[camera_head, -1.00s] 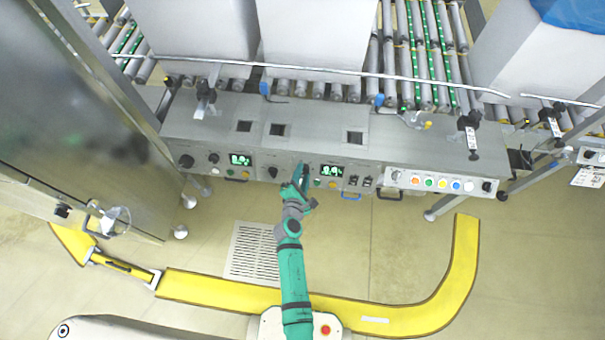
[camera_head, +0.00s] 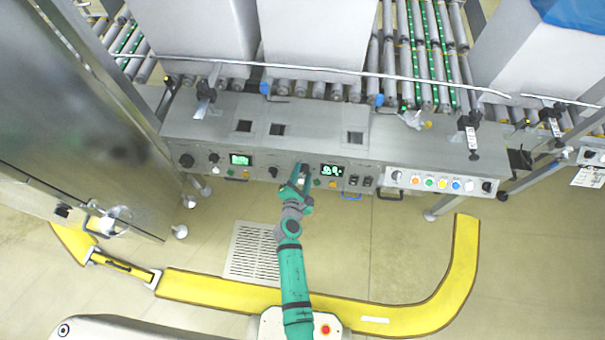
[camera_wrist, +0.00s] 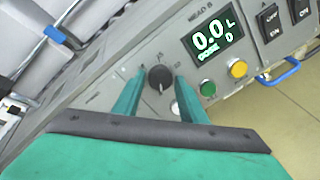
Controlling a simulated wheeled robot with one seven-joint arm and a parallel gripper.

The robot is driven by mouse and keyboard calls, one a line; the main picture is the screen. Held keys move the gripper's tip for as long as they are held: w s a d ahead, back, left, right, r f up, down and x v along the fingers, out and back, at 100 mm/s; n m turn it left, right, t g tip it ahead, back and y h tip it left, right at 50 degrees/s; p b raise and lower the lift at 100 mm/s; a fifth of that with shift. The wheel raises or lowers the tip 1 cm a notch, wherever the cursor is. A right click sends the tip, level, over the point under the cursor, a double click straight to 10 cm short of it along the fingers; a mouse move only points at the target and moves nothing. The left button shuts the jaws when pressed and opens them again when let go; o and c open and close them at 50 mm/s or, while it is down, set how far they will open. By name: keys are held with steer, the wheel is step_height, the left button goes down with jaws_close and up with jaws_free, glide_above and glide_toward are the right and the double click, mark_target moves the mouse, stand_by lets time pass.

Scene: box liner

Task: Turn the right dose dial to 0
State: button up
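The right dose dial (camera_wrist: 160,77) is a round black knob with a pale pointer mark in the wrist view. It sits on the sloped grey panel left of the green display (camera_wrist: 213,36), which reads 0.0 L. The display also shows in the head view (camera_head: 332,170). My gripper (camera_wrist: 160,88) has one green finger on each side of the dial, with narrow gaps showing, so it is open around it. In the head view my gripper (camera_head: 301,174) is at the panel front and largely hides the dial.
A green button (camera_wrist: 208,88), yellow button (camera_wrist: 238,68) and white button (camera_wrist: 181,107) lie near the dial. Black switches (camera_wrist: 269,20) are to the right. The left display (camera_head: 240,160) has its own knob (camera_head: 214,157). A blue handle (camera_wrist: 281,72) juts below the panel.

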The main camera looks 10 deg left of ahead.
steer(key=shift+o, duration=0.5)
steer(key=v, duration=1)
steer(key=shift+s+r, duration=0.15)
steer(key=shift+s, duration=0.25)
steer(key=s+d+r+m+y, duration=0.1)
steer(key=s+d+r+m, duration=0.1)
steer(key=s+m, duration=0.5)
steer(key=s+d+r+m+y, duration=0.1)
steer(key=s+r+m, duration=0.25)
steer(key=s, duration=0.55)
steer(key=s+d+r+m, duration=0.2)
steer(key=s+r+m, duration=0.2)
steer(key=r+m, duration=0.4)
steer(key=s+d+r+m+t+h, duration=0.1)
steer(key=s+d+r+m, duration=0.1)
steer(key=s+r+m, duration=0.3)
step_height(320, 180, up, 4)
steer(key=m, duration=0.3)
steer(key=shift+s, duration=0.3)
